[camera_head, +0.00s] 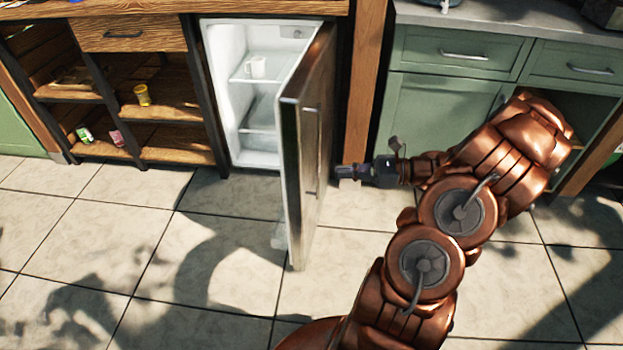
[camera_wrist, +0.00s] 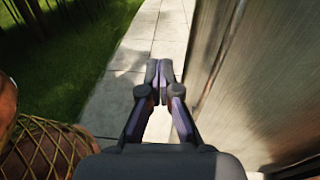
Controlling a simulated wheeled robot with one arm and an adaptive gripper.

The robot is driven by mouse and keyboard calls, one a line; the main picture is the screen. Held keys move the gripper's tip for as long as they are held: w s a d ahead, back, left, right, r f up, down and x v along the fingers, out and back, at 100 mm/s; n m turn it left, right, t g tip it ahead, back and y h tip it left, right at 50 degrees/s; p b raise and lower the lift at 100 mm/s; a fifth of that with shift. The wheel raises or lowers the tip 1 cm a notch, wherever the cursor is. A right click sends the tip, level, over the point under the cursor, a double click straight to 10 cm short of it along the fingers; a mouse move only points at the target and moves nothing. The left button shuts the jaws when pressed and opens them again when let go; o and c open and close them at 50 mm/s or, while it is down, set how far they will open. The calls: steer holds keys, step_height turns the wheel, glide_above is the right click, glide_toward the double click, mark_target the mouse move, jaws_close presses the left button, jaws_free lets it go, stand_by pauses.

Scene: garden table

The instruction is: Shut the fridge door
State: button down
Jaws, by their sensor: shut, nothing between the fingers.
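The fridge (camera_head: 232,90) stands under the wooden counter with its door open. Its door (camera_head: 312,130) is hinged on the right and sticks out toward me, with a metal outer face. My gripper (camera_head: 340,172) is shut and empty on the right, outer side of the door. Its tip is close to the door face; I cannot tell whether it touches. In the wrist view my gripper (camera_wrist: 159,72) has its fingers together, and the metal door (camera_wrist: 250,75) fills the right side.
Wooden shelves with a yellow cup (camera_head: 142,95) and small items stand left of the fridge. Green cabinets (camera_head: 440,110) stand on the right, behind my arm. The tiled floor (camera_head: 150,235) in front and to the left of the door is clear.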

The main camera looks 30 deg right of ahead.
mark_target(301, 167)
steer(key=s+d+f+m+t+h+b, duration=0.1)
steer(key=d+f+m+t+h, duration=0.15)
steer(key=d+f, duration=0.2)
steer(key=shift+y, duration=0.45)
steer(key=b+x, duration=0.1)
steer(key=x, duration=0.3)
steer(key=b+x, duration=0.1)
steer(key=x, duration=0.3)
steer(key=b+x, duration=0.1)
steer(key=x, duration=0.4)
steer(key=shift+w+d+r, duration=0.2)
steer(key=shift+w+r, duration=0.1)
steer(key=shift+r, duration=0.1)
